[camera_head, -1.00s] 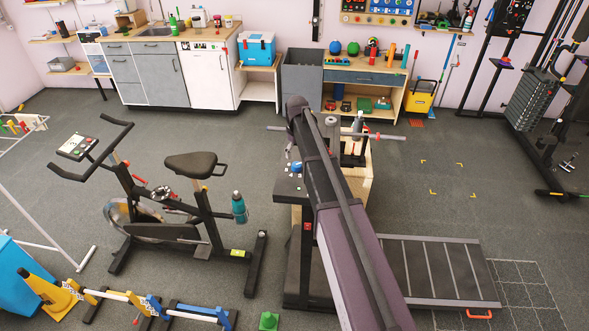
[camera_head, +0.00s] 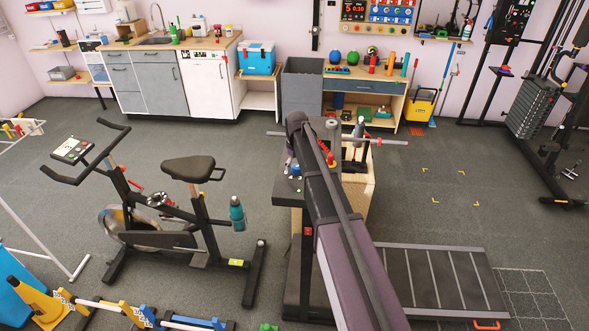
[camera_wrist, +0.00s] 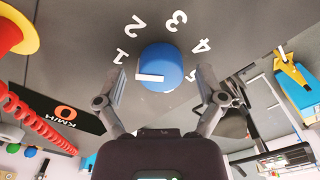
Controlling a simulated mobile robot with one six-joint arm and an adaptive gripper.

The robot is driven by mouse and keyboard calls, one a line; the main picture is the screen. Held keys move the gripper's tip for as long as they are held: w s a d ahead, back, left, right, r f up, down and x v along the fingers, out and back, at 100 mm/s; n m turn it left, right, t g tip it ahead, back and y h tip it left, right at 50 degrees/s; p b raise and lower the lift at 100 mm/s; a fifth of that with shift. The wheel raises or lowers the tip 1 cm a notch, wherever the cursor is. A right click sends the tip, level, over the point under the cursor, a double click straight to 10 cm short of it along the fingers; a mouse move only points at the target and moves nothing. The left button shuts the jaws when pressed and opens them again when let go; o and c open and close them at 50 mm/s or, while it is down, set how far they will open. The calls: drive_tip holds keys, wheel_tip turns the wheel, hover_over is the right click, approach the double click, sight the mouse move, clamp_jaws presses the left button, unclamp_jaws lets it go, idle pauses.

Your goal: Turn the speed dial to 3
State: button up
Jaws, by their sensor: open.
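The speed dial (camera_wrist: 162,68) is a round blue knob with a white pointer bar, on a dark grey panel with white numerals 1 to 5 around it. In the wrist view the pointer lies flat toward the left, a little below the 1 (camera_wrist: 121,57). The 3 (camera_wrist: 179,18) is at the upper right of the knob. My gripper (camera_wrist: 161,74) is open, with one finger on each side of the knob; I cannot tell whether either touches it. In the head view the dial shows as a small blue spot (camera_head: 296,170) beside my arm, and the gripper is hidden.
A KM/H display (camera_wrist: 62,110), a red coiled cord (camera_wrist: 35,115) and a red-yellow round part (camera_wrist: 15,30) are left of the dial in the wrist view. The treadmill belt (camera_head: 437,279) lies right of my arm; an exercise bike (camera_head: 165,215) stands left.

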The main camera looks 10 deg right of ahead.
drive_tip(key=c, duration=1.2)
drive_tip(key=shift+o, duration=0.2)
drive_tip(key=shift+a, duration=0.3)
drive_tip(key=shift+d, duration=0.25)
